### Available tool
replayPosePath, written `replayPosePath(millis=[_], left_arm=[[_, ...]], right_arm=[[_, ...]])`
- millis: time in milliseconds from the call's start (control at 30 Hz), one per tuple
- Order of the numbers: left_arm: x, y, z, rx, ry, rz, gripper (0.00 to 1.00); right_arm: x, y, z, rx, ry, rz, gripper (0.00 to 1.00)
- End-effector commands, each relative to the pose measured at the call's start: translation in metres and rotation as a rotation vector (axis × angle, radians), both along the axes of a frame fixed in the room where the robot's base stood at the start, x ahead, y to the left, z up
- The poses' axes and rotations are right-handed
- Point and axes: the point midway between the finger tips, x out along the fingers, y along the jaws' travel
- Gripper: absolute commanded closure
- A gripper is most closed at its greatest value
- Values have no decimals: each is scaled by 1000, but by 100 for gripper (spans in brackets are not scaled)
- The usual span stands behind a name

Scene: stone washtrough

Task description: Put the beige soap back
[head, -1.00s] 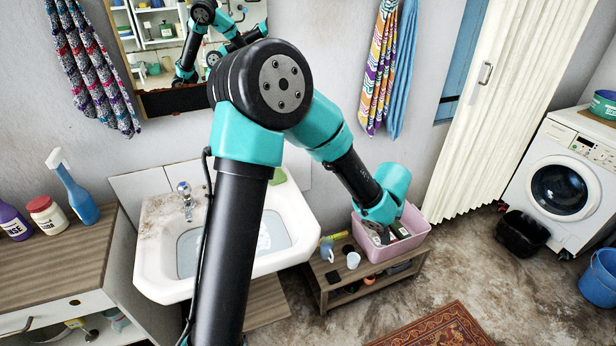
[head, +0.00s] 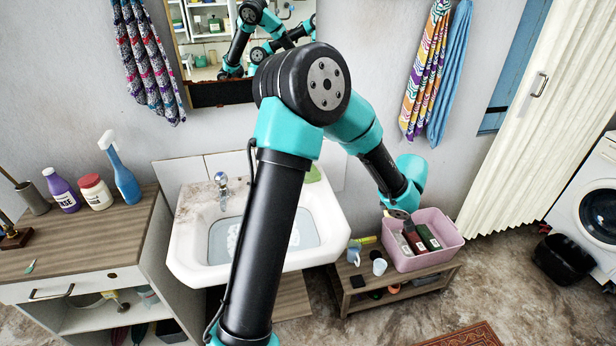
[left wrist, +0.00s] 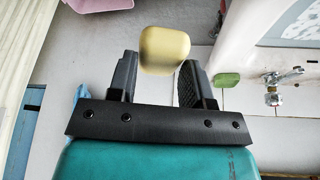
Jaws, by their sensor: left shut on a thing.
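The beige soap (left wrist: 165,48) is a rounded pale-yellow bar in the left wrist view. It sits between the fingertips of my left gripper (left wrist: 160,62), which is shut on it. There, my left wrist is beside the back left rim of the pink basket (head: 455,243), and the fingers (head: 399,213) are mostly hidden.
The white sink (head: 185,258), with a tap (head: 221,183) and green soap (head: 313,173), stands left of the basket. The basket holds several bottles on a low wooden bench (head: 350,305), with a white cup (head: 379,267) and blue mug (head: 354,254).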

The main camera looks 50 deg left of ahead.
Motion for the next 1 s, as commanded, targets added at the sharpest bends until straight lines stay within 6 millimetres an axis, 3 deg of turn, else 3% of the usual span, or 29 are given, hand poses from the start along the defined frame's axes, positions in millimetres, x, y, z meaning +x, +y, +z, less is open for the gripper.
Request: replayPosePath(millis=[33, 300, 500, 700, 1000], left_arm=[[-1, 28, -2, -1, 1, 99, 83], [-32, 163, -8, -1, 5, 635, 83], [-68, 238, -11, 6, 7, 971, 83], [-86, 267, -12, 13, 9, 1111, 83], [-87, 267, -12, 12, 9, 1117, 83]], right_arm=[[0, 0, 0, 0, 0, 0, 57], [0, 0, 0, 0, 0, 0, 57], [0, 0, 0, 0, 0, 0, 57], [0, 0, 0, 0, 0, 0, 57], [0, 0, 0, 0, 0, 0, 57]])
